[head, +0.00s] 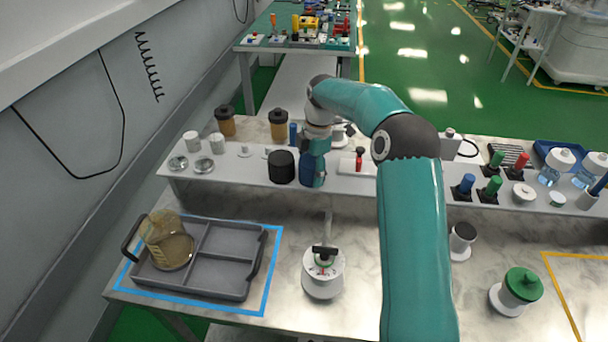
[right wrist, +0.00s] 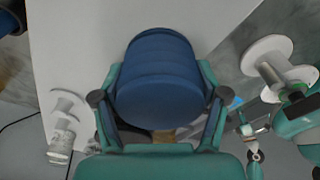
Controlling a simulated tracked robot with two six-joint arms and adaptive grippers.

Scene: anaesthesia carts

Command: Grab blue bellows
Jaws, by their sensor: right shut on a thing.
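The blue bellows (head: 306,167) is a dark blue ribbed cylinder on the white raised shelf, just right of a black one. In the right wrist view the blue bellows (right wrist: 162,65) fills the space between the two fingers. My right gripper (head: 318,172) reaches it from above and behind and is shut on it; it also shows in the right wrist view (right wrist: 160,98), with one finger on each side. The bellows' underside is hidden, so I cannot tell whether it still touches the shelf. My left gripper does not show in the head view.
The black bellows (head: 281,166) stands close left of my right gripper. A grey divided tray (head: 236,283) holding a clear amber canister (head: 168,240) lies at the front left. A white round device (head: 323,272) stands right of the tray. Bare counter lies between shelf and tray.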

